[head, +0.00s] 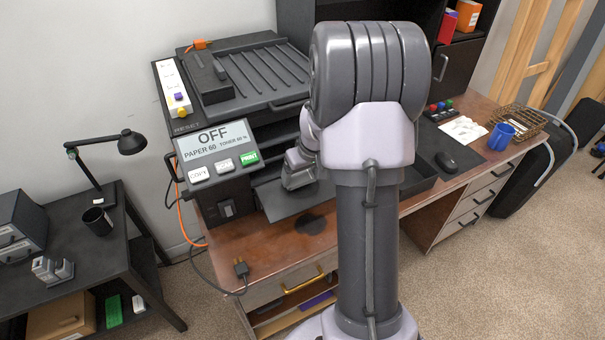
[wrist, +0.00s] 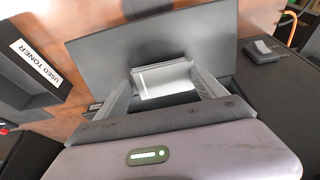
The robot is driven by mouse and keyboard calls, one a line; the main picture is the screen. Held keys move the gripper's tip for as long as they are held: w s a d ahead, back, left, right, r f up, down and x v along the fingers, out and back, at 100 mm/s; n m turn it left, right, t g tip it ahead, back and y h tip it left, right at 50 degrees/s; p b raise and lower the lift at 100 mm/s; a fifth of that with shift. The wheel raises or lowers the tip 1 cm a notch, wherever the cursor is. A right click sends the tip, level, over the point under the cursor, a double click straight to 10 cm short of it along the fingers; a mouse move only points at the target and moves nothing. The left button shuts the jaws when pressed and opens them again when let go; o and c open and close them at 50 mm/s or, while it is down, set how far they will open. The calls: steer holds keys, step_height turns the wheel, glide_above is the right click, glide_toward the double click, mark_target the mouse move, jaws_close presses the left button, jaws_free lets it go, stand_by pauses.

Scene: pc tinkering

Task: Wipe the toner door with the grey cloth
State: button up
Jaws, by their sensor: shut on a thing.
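The grey cloth (wrist: 165,80) shows in the wrist view as a pale folded piece between my fingers. My gripper (wrist: 166,84) is shut on it. In the wrist view the cloth lies over a flat dark grey panel, which looks like the toner door (wrist: 125,48). In the head view the toner door (head: 290,203) is folded down at the front of the printer (head: 262,100). My gripper (head: 300,180) is above this panel there, partly hidden by my arm; the cloth is hidden. I cannot tell whether the cloth touches the door.
An open black bin labelled "USED TONER" (wrist: 30,70) stands at the left in the wrist view. The printer's screen (head: 214,139) reads OFF. A loose plug (head: 240,268) lies at the desk's front edge. A dark round patch (head: 310,224) is on the desk before the door.

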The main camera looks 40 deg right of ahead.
steer(key=shift+f, duration=0.15)
steer(key=shift+w+f+b, duration=0.15)
steer(key=shift+f+b, duration=0.2)
steer(key=shift+b, duration=0.1)
steer(key=shift+w+f, duration=0.1)
steer(key=shift+f, duration=0.1)
